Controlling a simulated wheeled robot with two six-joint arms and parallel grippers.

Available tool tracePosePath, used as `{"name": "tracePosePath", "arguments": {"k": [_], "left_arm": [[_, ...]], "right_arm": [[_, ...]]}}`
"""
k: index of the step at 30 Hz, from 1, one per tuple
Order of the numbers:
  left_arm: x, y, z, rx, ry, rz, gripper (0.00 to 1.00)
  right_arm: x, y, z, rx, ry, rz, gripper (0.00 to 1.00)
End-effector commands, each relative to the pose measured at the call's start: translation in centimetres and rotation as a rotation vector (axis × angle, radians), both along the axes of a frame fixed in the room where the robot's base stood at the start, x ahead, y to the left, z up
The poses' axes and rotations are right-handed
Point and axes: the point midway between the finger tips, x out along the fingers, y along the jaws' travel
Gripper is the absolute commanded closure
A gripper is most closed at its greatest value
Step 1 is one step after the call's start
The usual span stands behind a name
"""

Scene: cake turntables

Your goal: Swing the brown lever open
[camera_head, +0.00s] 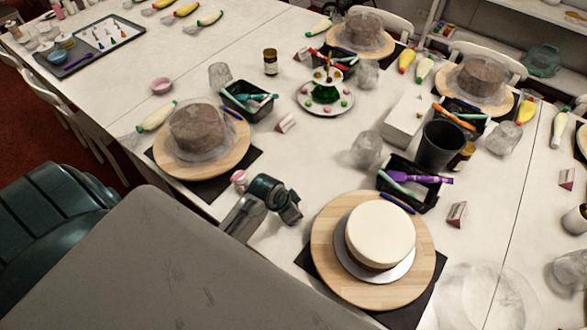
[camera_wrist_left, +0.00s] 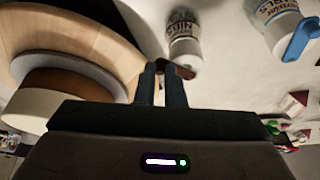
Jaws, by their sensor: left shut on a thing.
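My left gripper (camera_wrist_left: 162,72) is shut on the brown lever (camera_wrist_left: 182,71), which shows at its fingertips in the left wrist view. The lever sits at the lower end of a white jar (camera_wrist_left: 183,30) with a label reading "NIBS". The part of the lever between the fingers is hidden. In the head view the dark end of my left arm is beside the front turntable, and the lever and fingertips cannot be made out. My right gripper is not in view.
A wooden turntable (camera_head: 325,230) with a white-topped cake (camera_head: 380,233) stands close by on the right. A second jar with a blue lever (camera_wrist_left: 303,38) shows in the wrist view. A black caddy (camera_head: 425,194) and another turntable (camera_head: 170,160) stand behind. Some tabletop between is clear.

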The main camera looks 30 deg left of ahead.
Motion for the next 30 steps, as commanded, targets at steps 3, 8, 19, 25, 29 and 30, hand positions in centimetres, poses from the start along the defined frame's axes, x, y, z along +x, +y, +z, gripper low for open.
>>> {"name": "tracePosePath", "arguments": {"k": [3, 8, 19, 25, 29, 30], "left_arm": [[0.0, 0.0, 0.0, 0.000, 0.000, 0.000, 1.00], [0.0, 0.0, 0.0, 0.000, 0.000, 0.000, 0.72], [-0.1, 0.1, 0.3, 0.001, -0.001, -0.001, 0.69], [-1.0, 0.6, 2.6, 0.003, -0.005, -0.002, 0.69], [-1.9, 1.1, 5.0, 0.005, -0.005, -0.002, 0.69], [-2.1, 1.3, 5.7, 0.003, -0.005, -0.002, 0.69]], "right_arm": [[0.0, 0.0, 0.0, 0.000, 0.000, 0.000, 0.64], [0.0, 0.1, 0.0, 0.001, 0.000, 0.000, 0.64], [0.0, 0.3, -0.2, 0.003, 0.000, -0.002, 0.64], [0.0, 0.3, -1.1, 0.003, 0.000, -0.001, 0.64], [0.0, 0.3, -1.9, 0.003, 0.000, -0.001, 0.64], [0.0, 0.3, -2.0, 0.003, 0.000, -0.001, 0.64]]}}
